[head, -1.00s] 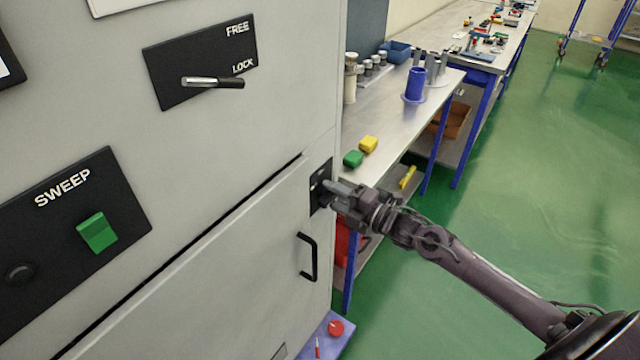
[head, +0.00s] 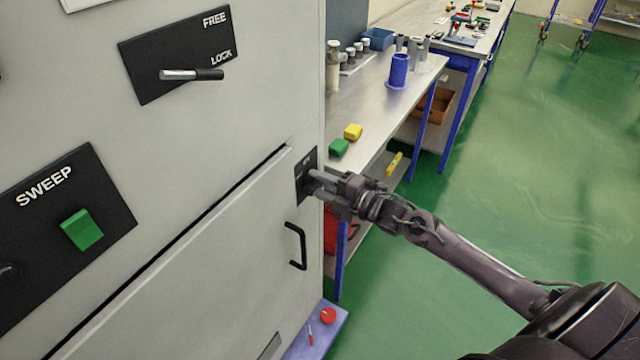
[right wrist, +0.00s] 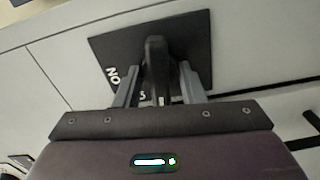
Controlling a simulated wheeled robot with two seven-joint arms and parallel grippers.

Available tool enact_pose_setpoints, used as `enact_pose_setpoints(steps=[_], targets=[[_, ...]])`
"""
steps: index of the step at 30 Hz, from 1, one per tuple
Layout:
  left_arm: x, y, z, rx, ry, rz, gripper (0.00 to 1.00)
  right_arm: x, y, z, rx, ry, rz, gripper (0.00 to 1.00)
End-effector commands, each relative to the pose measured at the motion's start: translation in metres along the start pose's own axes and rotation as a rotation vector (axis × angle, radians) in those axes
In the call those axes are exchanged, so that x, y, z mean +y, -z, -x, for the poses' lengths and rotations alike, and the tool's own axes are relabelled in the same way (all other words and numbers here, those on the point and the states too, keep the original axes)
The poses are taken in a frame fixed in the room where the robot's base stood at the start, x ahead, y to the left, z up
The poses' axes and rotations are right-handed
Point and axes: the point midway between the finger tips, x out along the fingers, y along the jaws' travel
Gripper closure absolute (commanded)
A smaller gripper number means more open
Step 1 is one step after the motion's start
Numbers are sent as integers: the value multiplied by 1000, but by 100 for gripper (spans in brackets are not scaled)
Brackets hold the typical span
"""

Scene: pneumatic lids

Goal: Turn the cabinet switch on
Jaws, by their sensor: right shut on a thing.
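The cabinet switch is a small black plate (head: 306,163) near the right edge of the grey cabinet, above the door handle. In the right wrist view the plate (right wrist: 195,30) carries a dark upright lever (right wrist: 156,70) and white lettering reading ON, seen upside down. My right gripper (head: 316,184) is at this plate, and its fingers hide the lever in the head view. In the right wrist view the gripper (right wrist: 157,85) has one grey finger on each side of the lever and is shut on it. My left gripper is not in view.
The cabinet also bears a FREE/LOCK lever (head: 190,75), a green SWEEP switch (head: 82,230) and a black door handle (head: 296,246). A metal workbench (head: 375,115) with blue legs stands behind my right arm. Green floor (head: 540,170) is open at the right.

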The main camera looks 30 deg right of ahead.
Motion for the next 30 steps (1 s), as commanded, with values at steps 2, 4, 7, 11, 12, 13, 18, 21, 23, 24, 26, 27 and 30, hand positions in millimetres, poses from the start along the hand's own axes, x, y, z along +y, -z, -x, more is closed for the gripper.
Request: enact_pose_setpoints(steps=[2,4,7,11,12,13,18,21,23,24,26,27,30], targets=[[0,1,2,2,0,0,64,2,0,0,-1,-2,-58,86],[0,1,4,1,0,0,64,2,0,0,-1,-2,-118,86],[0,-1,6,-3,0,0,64,2,0,-1,-1,-3,-212,86],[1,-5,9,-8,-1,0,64,2,0,0,-2,-3,-336,86],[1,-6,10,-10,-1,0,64,2,0,0,-2,-3,-374,86],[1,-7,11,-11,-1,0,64,2,0,-1,-2,-3,-404,86],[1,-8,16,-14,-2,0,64,3,0,-1,-1,-4,-565,86],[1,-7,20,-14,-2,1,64,3,0,-1,-1,-4,-660,86],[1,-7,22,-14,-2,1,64,3,0,-1,-1,-4,-717,86],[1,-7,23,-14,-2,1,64,3,0,-1,-1,-4,-755,86],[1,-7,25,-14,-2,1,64,3,0,-1,0,-5,-812,86],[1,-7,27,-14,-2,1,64,3,0,-1,0,-5,-849,86],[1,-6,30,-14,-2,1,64,3,0,-1,1,-5,-945,86]])
